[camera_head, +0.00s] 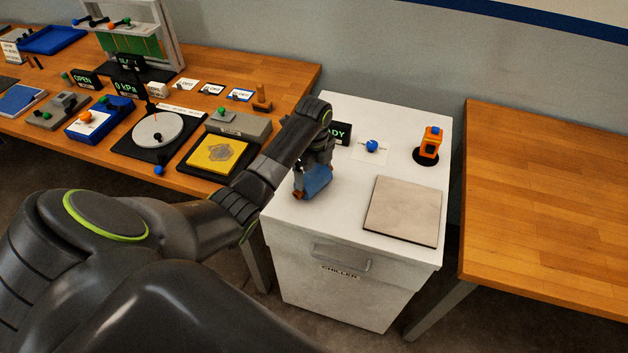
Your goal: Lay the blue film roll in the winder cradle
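The blue film roll (317,180) is at the left part of the white chiller's top, with a small orange-brown part at its lower left end. My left gripper (314,172) comes down over it from above and is right at the roll. Its fingers are mostly hidden behind the roll and the wrist, so I cannot tell whether they are closed on it or whether the roll touches the surface. I cannot make out a winder cradle for certain. My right gripper is not in view.
The white chiller (290,222) carries a grey square plate (402,210), a blue ball knob (372,146) and an orange device (429,143) on a black base. A crowded wooden bench (290,75) stands left. The wooden table (550,200) at right is bare.

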